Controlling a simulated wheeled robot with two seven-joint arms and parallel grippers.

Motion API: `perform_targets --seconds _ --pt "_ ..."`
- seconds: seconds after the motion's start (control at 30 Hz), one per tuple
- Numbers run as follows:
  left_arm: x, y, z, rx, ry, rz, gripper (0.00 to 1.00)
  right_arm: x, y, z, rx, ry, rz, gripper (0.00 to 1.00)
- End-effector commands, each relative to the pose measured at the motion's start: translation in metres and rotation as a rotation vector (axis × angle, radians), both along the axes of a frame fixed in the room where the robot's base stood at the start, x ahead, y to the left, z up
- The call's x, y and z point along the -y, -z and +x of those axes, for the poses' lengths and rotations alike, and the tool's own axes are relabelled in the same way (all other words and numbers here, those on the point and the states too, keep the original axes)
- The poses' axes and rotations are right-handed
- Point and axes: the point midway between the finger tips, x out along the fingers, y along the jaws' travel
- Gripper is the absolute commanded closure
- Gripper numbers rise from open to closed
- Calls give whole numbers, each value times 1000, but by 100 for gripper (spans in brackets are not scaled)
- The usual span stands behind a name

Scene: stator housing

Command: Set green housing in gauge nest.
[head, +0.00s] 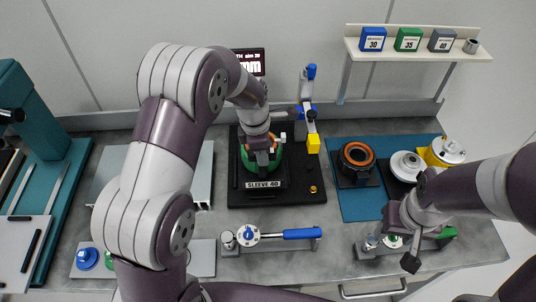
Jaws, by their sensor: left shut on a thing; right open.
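My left gripper (263,157) comes down from above and is shut on the green housing. The gripper and wrist hide much of the housing, and I cannot tell whether it rests fully in the nest. My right gripper (397,240) is open at the lower right, over or beside a tool with a green handle (446,233). Its fingertips are partly hidden.
A blue-and-yellow stand (311,110) rises at the nest's right rear. A blue-handled gauge (290,234) lies in front. A blue mat (362,204) holds an orange-ringed housing (357,157), a white part (406,165) and a yellow part (445,151). A shelf (417,55) carries several blocks.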

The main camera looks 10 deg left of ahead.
Motion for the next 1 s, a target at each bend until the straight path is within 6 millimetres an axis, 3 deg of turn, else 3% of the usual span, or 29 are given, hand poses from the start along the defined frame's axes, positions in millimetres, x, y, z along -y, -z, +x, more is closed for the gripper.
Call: perform_targets --seconds 0.17,0.4,0.63,0.67,0.7,0.73,1.0 --pt "-4 6 8 4 1 -1 100 0 -5 0 0 0 0 49" --pt "-4 40 8 3 2 0 100 0 -14 0 0 0 0 49" --pt "-4 44 7 4 1 0 100 0 -13 0 0 0 0 49" --pt "-4 46 6 -2 0 0 67 0 -12 0 0 0 0 49" --pt "-4 46 6 -2 0 0 54 0 -12 0 0 0 0 49" --pt "-4 46 6 -2 0 0 49 0 -12 0 0 0 0 49" --pt "-4 45 6 0 0 0 49 0 -12 0 0 0 0 49"
